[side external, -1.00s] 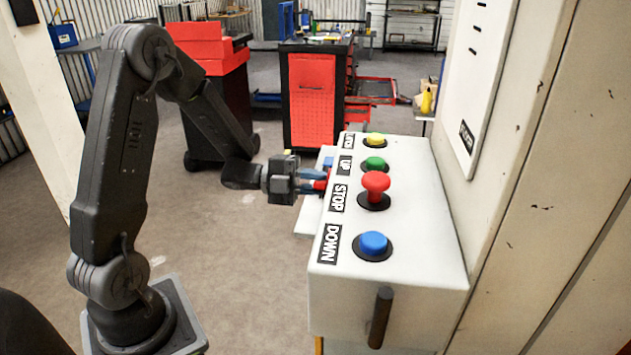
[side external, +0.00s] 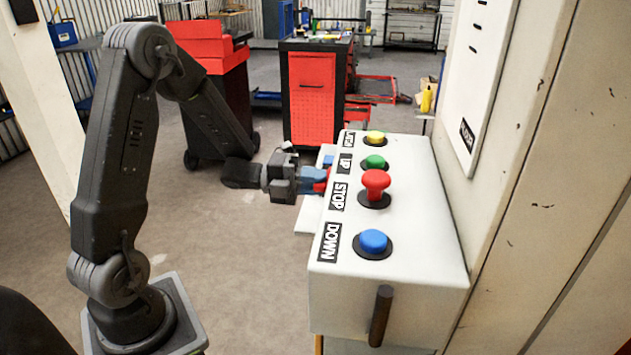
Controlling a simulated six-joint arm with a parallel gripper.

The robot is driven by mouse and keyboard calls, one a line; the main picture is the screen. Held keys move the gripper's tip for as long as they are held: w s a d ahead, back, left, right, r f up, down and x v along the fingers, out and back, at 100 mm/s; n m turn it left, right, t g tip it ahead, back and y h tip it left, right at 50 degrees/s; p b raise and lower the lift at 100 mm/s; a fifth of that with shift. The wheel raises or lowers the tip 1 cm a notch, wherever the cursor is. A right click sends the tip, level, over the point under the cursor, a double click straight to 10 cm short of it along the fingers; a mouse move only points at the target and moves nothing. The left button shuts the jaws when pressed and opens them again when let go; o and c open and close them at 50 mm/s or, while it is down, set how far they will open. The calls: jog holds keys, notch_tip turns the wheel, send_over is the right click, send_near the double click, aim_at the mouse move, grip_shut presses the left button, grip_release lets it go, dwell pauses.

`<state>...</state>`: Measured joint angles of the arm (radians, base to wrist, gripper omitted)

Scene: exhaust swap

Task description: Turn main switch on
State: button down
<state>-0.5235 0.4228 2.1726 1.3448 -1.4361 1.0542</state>
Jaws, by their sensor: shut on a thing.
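My gripper (side external: 314,180) is at the left side of the white control box (side external: 345,270). Its blue fingers are shut on a small red part (side external: 321,187), which looks like the main switch. Most of that red part is hidden by the fingers and the box edge, so its exact position cannot be made out.
The box top carries a yellow button (side external: 376,137), a green UP button (side external: 375,161), a raised red STOP button (side external: 375,183) and a blue DOWN button (side external: 373,241). A dark handle (side external: 381,316) sticks out in front. A red tool cabinet (side external: 312,100) stands behind; the floor left is clear.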

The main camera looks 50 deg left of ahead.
jog(key=c, duration=1)
grip_release()
jog(key=shift+c, duration=0.2)
jog(key=shift+s, duration=0.1)
jog(key=v, duration=1.3)
jog(key=shift+s+a, duration=0.2)
jog(key=shift+a, duration=0.05)
